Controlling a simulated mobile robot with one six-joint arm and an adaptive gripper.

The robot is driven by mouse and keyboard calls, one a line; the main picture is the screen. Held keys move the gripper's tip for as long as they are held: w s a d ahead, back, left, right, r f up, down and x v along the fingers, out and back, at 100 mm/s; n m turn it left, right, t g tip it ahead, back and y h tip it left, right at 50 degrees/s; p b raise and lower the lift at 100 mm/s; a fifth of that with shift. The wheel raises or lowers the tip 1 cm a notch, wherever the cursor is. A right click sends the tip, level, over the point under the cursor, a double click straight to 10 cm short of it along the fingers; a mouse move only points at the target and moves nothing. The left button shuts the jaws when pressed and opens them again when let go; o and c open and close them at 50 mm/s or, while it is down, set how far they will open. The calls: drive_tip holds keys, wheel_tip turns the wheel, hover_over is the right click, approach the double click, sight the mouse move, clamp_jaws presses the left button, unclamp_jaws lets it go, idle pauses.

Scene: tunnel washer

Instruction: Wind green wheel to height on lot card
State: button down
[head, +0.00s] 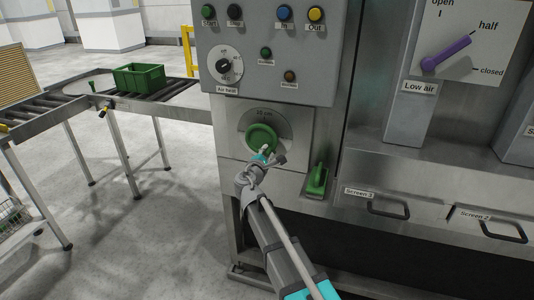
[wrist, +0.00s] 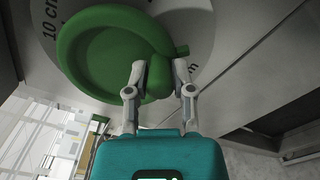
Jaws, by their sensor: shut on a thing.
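The green wheel (head: 260,138) sits on a round scale plate on the front of the machine. In the head view my gripper (head: 264,154) is at its lower edge. In the wrist view the green wheel (wrist: 108,45) fills the upper middle, and my gripper (wrist: 159,75) is shut on its knob at the lower right of the rim. The scale plate (wrist: 205,20) shows "10 cm" at the left and part of another mark at the right. No lot card can be made out in either view.
Above the wheel is a panel (head: 282,75) with several buttons and an air heat dial (head: 224,66). A purple lever (head: 446,53) points on a scale. A green crate (head: 139,78) stands on the roller conveyor at left.

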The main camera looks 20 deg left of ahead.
drive_tip(key=shift+c, duration=2.4)
unclamp_jaws()
drive_tip(key=shift+w, duration=0.1)
drive_tip(key=s, duration=1.2)
